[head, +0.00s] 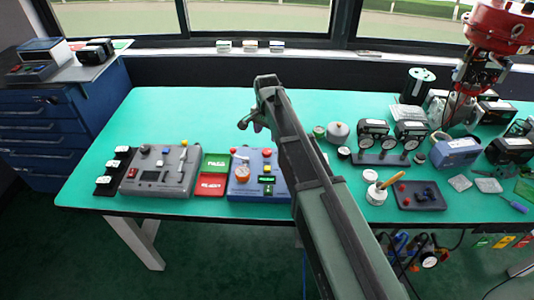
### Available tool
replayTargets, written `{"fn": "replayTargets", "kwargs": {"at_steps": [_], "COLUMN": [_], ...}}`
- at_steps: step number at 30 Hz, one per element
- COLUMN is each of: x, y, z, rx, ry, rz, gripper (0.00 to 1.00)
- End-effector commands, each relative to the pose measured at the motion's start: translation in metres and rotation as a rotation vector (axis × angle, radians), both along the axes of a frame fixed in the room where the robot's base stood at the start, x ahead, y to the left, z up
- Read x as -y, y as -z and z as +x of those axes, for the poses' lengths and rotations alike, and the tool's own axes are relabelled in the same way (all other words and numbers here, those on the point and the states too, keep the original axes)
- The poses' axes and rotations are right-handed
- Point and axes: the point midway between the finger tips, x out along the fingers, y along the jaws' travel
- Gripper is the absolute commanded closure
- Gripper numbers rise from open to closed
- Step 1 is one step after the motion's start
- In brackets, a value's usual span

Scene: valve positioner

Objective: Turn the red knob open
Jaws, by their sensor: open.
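A blue control box (253,189) lies on the green bench left of centre. It carries an orange-red round knob (242,173), small red knobs (267,153) along its back edge and a yellow button. A dark tray (421,203) at the right also holds a small red part (402,187). I cannot tell which of these is the red knob of the task, nor its setting. My gripper (250,126) is above the bench, behind the blue box in the picture and apart from it. Its jaws are open and empty. My arm hides part of the bench right of the box.
A grey control box (160,172) and green and red cards (213,163) lie left of the blue box. Gauges (373,132), a white pot with a brush (376,194) and other equipment crowd the right. The bench's back left (180,110) is clear.

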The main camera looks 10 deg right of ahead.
Motion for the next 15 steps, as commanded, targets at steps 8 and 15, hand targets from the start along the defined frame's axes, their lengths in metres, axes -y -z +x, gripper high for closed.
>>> {"fn": "replayTargets", "kwargs": {"at_steps": [8,15], "x": [0.0,0.0], "y": [0.076,0.092], "z": [0.0,0.0], "rx": [0.0,0.0], "ry": [-0.001,-0.002], "rz": [0.0,0.0], "gripper": [0.37,0.37]}}
